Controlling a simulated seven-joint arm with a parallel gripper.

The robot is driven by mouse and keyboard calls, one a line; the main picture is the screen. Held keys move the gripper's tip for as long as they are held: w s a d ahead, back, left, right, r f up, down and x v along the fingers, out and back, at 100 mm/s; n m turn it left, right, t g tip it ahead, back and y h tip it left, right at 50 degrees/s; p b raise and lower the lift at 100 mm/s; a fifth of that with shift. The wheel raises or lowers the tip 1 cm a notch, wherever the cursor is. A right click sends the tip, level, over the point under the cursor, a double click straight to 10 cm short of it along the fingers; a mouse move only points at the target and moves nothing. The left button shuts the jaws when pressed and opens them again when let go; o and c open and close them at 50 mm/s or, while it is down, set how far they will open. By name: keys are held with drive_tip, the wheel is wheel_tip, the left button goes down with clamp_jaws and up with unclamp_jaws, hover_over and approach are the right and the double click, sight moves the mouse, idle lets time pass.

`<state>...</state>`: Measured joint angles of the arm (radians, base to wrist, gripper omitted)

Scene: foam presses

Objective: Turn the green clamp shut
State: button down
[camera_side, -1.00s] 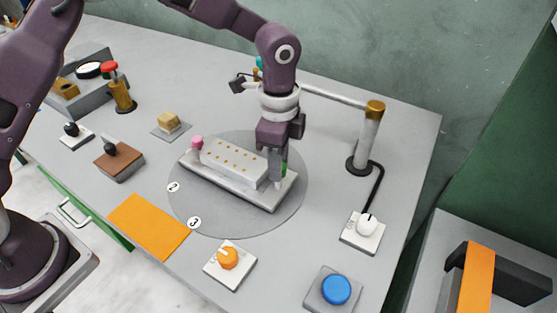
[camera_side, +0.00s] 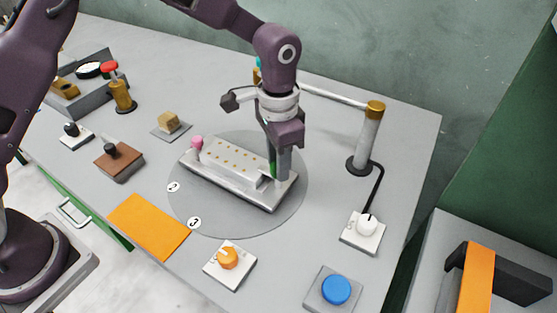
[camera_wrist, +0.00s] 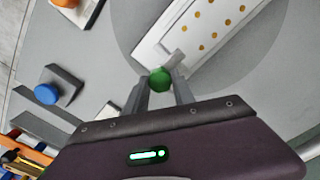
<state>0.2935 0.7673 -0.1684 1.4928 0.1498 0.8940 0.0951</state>
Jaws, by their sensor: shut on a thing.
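The green clamp (camera_wrist: 159,80) shows in the wrist view as a round green knob with a short grey bar beside it. It sits at the right end of the pale press plate (camera_side: 272,205). My gripper (camera_wrist: 160,92) is shut on the green clamp, with one finger on each side. In the side view my gripper (camera_side: 277,176) points down at that end, and its fingers hide most of the clamp. A pink knob (camera_side: 197,143) stands at the plate's other end. A pale block with gold dots (camera_side: 233,160) lies on the plate between them.
The plate rests on a grey round disc (camera_side: 220,221) with number tags. An orange dial (camera_side: 228,258), a blue button (camera_side: 336,289) and a white knob (camera_side: 367,225) stand in front and to the right. A post with a horizontal bar (camera_side: 369,135) stands behind right.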

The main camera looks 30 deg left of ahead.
idle(0.4)
drive_tip(key=c, duration=1.1)
unclamp_jaws()
drive_tip(key=shift+o, duration=0.2)
drive_tip(key=shift+r, duration=0.1)
wheel_tip(320, 180, up, 7)
drive_tip(key=shift+f, duration=0.1)
